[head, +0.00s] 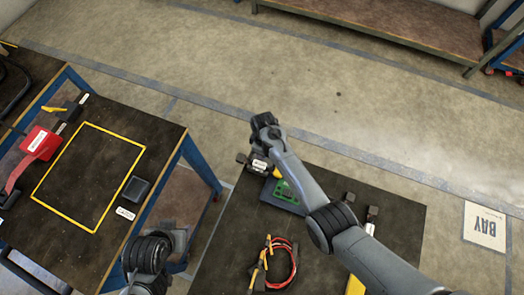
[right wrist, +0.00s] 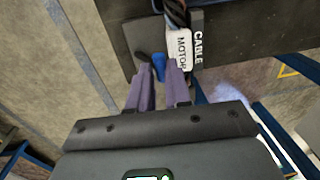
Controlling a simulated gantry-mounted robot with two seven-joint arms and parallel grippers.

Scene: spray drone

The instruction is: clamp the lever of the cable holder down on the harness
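The cable holder (head: 258,163) sits at the far left corner of the near dark table, partly hidden under my right gripper (head: 264,130). In the right wrist view, a blue piece that looks like its lever (right wrist: 159,67) shows at the tips of my right gripper (right wrist: 160,78). The fingers stand a little apart, with the blue piece in line with the gap; I cannot tell whether they touch it. A dark cable bundle (right wrist: 178,14), seemingly the harness, runs beside a white MOTOR CABLE label. My left gripper (head: 174,238) is low over the left table's edge; its fingers are unclear.
A green board (head: 283,194) lies under my right forearm. A red and yellow cable coil (head: 278,262) lies on the near table. The left table (head: 150,118) holds a yellow outline, a dark block (head: 136,188) and a red box (head: 40,143). A floor gap separates the tables.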

